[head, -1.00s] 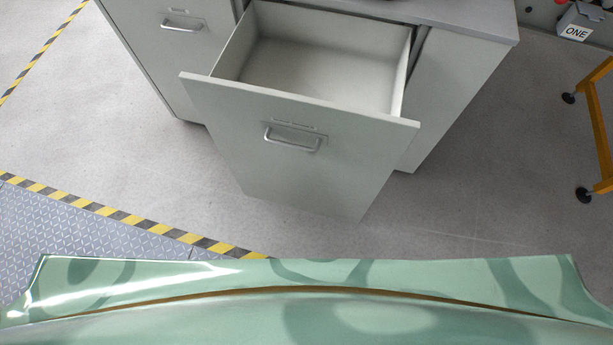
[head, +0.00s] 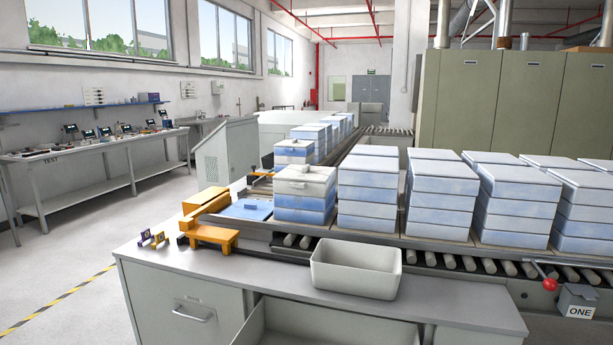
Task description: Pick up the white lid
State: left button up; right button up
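Several stacks of pale blue and white boxes stand on the conveyor, with flat white tops that look like lids. The nearest white lid (head: 305,180) tops a short blue-and-white stack (head: 303,208) at the front left of the conveyor, with a small mark or object on it too small to tell. Other white lids top the stack to its right (head: 368,164) and a stack behind it (head: 294,146). I cannot tell which one the task means. Neither of my grippers is in view.
An empty white bin (head: 356,278) stands on the grey counter (head: 260,282). An open drawer (head: 300,325) juts out below. Orange fixtures (head: 210,235) sit by a blue plate (head: 246,209). A red-knobbed lever (head: 549,284) and box marked ONE (head: 578,302) are at right. Floor at left is clear.

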aim_at(308, 172)
jog(key=j+z, duration=0.1)
jog(key=z, duration=0.65)
jog(key=j+z, duration=0.15)
jog(key=z, duration=0.25)
jog(key=j+z, duration=0.1)
jog(key=z, duration=0.3)
jog(key=k+j+z, duration=0.1)
jog(key=j+z, duration=0.15)
jog(key=j, duration=0.2)
jog(key=k+j+z, duration=0.15)
jog(key=j+z, duration=0.15)
jog(key=j, duration=0.15)
jog(key=k+j+z, duration=0.25)
jog(key=j, duration=0.15)
jog(key=k+j+z, duration=0.15)
jog(key=j+z, duration=0.15)
jog(key=k+j+z, duration=0.25)
jog(key=k+j, duration=0.05)
jog(key=j, duration=0.1)
